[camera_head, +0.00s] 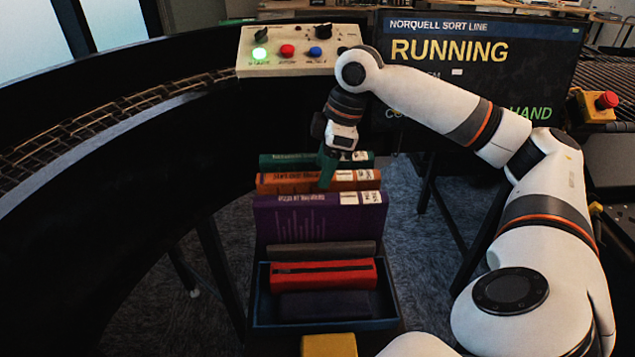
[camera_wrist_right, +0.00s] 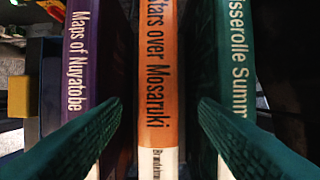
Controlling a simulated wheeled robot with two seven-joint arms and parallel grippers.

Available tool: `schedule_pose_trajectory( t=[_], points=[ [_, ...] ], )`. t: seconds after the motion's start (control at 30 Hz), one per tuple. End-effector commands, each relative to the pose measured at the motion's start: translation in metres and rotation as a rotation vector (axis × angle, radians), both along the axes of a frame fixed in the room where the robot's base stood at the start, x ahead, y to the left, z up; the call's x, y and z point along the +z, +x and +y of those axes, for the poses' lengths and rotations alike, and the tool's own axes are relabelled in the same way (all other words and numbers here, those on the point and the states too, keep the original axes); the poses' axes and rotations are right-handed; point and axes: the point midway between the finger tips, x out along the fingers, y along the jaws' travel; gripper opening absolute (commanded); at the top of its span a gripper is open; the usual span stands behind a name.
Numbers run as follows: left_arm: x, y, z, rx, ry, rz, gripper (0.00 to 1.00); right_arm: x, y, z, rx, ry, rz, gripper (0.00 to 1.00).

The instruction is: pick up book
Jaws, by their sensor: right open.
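An orange book (camera_head: 290,183) stands upright between a purple book (camera_head: 300,222) in front and a green book (camera_head: 285,160) behind. My right gripper (camera_head: 328,170) points down at this row from above. In the right wrist view its two green fingers are open, one on each side of the spine of the orange book (camera_wrist_right: 157,70). The purple book (camera_wrist_right: 78,60) lies beyond the left finger and the green book (camera_wrist_right: 232,65) beyond the right finger. I cannot tell whether the fingers touch any cover. My left gripper is not in view.
A blue tray (camera_head: 262,305) holds a red case (camera_head: 322,274) and dark items in front of the purple book. A control panel (camera_head: 300,52) with a lit green button and a screen reading RUNNING (camera_head: 450,50) stand behind. A curved conveyor (camera_head: 110,115) runs along the left.

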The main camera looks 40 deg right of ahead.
Motion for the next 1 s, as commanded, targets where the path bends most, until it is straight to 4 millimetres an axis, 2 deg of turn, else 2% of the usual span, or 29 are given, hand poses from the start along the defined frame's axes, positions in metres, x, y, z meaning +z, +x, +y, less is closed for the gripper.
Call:
schedule_pose_trajectory(
  t=[0.1, 0.23, 0.4, 0.63, 0.67, 0.9, 1.0],
  points=[
    [0.003, 0.016, -0.001, 0.000, -0.002, -0.022, 0.36, -0.012, 0.003, 0.005, 0.002, 0.000, 0.003, 0.55],
    [0.006, 0.027, -0.002, 0.000, -0.004, -0.041, 0.36, -0.031, 0.008, 0.010, 0.001, 0.000, 0.003, 0.55],
    [0.006, 0.025, -0.002, 0.000, -0.004, -0.038, 0.36, -0.047, 0.010, 0.013, 0.000, -0.001, 0.002, 0.55],
    [0.005, 0.018, -0.001, 0.000, -0.003, -0.027, 0.36, -0.048, 0.011, 0.014, 0.000, -0.001, 0.001, 0.55],
    [0.005, 0.017, -0.001, 0.000, -0.003, -0.026, 0.36, -0.048, 0.011, 0.014, 0.000, -0.001, 0.001, 0.51],
    [0.005, 0.015, -0.001, 0.000, -0.003, -0.022, 0.36, -0.048, 0.011, 0.014, 0.000, -0.001, 0.001, 0.12],
    [0.005, 0.015, -0.001, 0.000, -0.002, -0.022, 0.36, -0.048, 0.011, 0.014, 0.000, -0.001, 0.001, 0.00]
  ],
)
